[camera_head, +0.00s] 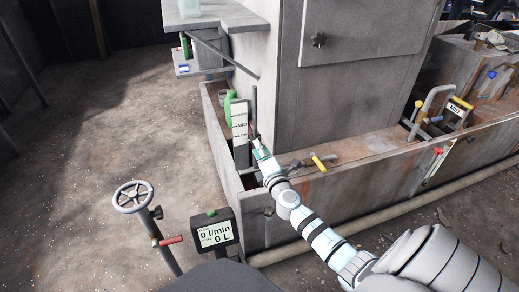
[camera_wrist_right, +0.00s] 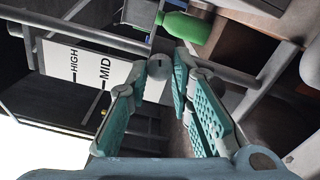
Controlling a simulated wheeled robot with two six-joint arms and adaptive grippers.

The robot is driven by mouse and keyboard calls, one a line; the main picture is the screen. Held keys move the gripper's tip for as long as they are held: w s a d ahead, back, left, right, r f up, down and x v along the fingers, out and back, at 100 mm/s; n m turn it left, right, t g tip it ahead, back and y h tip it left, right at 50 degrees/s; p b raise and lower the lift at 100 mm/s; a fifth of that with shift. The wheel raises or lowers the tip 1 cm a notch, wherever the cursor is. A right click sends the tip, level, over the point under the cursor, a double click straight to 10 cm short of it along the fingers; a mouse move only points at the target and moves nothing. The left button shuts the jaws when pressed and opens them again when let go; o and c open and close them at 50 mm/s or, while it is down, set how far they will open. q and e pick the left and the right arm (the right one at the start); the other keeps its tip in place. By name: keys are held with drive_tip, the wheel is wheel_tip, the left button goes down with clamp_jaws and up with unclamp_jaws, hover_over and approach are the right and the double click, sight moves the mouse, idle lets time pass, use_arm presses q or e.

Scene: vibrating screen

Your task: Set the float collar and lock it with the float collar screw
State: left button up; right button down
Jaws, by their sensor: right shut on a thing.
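The white level board (camera_head: 240,122), marked MID and LOW in the head view, stands upright in the tank. In the wrist view the board (camera_wrist_right: 88,62) shows HIGH and MID. My right gripper (camera_head: 259,146) is at the lower right of the board, beside a thin upright rod (camera_head: 253,102). In the wrist view my right gripper (camera_wrist_right: 163,76) is shut on a small grey round knob (camera_wrist_right: 159,67), which looks like the float collar screw. The collar itself cannot be made out clearly behind the fingers. My left gripper is not in view.
A green bottle-like thing (camera_head: 229,107) is beside the board, also in the wrist view (camera_wrist_right: 186,28). The tank's front wall (camera_head: 350,185) runs below my right arm. A yellow-handled valve (camera_head: 318,162) is to the right. A flow display (camera_head: 215,233) and handwheel (camera_head: 133,196) stand in front.

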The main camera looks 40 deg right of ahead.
drive_tip(key=shift+f+n, duration=0.1)
drive_tip(key=shift+n, duration=0.9)
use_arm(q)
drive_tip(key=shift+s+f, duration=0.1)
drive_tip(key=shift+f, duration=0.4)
use_arm(e)
drive_tip(key=shift+n, duration=0.3)
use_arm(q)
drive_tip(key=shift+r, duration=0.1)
use_arm(e)
drive_tip(key=c, duration=1.4)
unclamp_jaws()
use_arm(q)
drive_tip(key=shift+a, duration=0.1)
use_arm(e)
drive_tip(key=shift+s, duration=0.1)
drive_tip(key=v, duration=0.7)
drive_tip(key=shift+s+a, duration=0.2)
drive_tip(key=shift+s, duration=0.15)
